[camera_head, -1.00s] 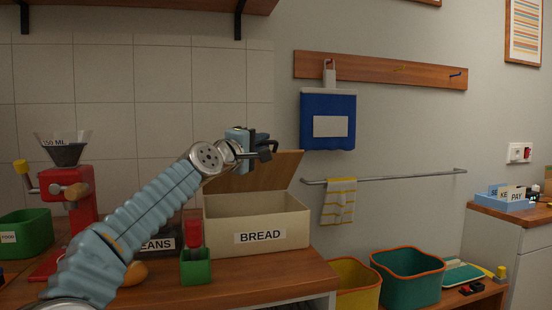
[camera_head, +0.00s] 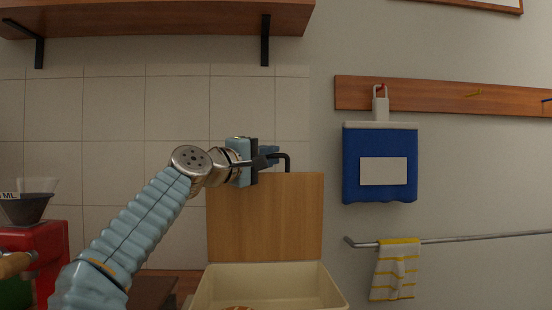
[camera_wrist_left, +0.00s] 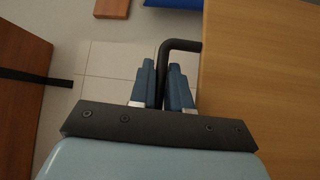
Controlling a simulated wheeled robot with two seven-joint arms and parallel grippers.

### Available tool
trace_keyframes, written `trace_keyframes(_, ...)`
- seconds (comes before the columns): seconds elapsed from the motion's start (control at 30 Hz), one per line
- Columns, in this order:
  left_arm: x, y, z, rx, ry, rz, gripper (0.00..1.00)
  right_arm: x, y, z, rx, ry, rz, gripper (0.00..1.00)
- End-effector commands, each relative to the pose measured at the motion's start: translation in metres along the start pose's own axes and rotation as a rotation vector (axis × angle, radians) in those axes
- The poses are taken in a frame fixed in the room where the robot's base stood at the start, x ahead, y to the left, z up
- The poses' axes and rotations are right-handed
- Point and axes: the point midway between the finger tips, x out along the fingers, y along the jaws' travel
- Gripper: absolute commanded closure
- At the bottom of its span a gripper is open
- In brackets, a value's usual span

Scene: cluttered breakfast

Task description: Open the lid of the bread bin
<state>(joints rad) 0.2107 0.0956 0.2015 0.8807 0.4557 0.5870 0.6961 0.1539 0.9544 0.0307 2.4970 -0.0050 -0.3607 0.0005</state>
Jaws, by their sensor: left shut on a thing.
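The bread bin (camera_head: 334,292) is cream coloured, and its wooden lid (camera_head: 265,220) stands upright at the back edge, so the bin is open. Part of something brown shows inside the bin at the bottom edge of the head view. My left gripper (camera_head: 270,158) is at the top edge of the lid, shut on the black bent handle (camera_head: 287,160). In the left wrist view, the blue fingers (camera_wrist_left: 163,88) close on the handle bar (camera_wrist_left: 180,45), with the lid (camera_wrist_left: 262,80) to the right. My right gripper is not in view.
A wooden shelf (camera_head: 160,18) with black brackets hangs above on the left. A blue bag (camera_head: 380,190) hangs from a peg rail (camera_head: 440,95) on the right. A striped towel (camera_head: 396,270) hangs on a metal bar (camera_head: 480,237). A red grinder (camera_head: 50,262) stands at left.

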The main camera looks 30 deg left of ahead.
Motion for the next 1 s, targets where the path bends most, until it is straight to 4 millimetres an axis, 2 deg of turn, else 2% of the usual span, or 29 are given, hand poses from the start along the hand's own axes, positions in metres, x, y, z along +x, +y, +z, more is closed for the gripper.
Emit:
trace_keyframes(0.57, -0.0020, 0.0030, -0.0039, 0.001, 0.002, 0.006, 1.00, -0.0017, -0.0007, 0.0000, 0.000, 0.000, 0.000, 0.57)
trace_keyframes(0.6, -0.0021, 0.0031, -0.0039, 0.001, 0.002, 0.006, 0.82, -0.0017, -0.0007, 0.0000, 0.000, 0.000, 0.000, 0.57)
trace_keyframes(0.7, -0.0019, 0.0027, -0.0038, 0.001, 0.002, 0.005, 0.66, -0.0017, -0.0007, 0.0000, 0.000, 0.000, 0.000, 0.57)
trace_keyframes(0.73, -0.0019, 0.0025, -0.0038, 0.001, 0.002, 0.005, 0.64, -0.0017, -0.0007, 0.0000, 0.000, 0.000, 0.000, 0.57)
trace_keyframes(1.0, -0.0024, 0.0009, -0.0038, 0.001, 0.001, 0.003, 0.64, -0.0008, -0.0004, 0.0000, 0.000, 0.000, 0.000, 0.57)
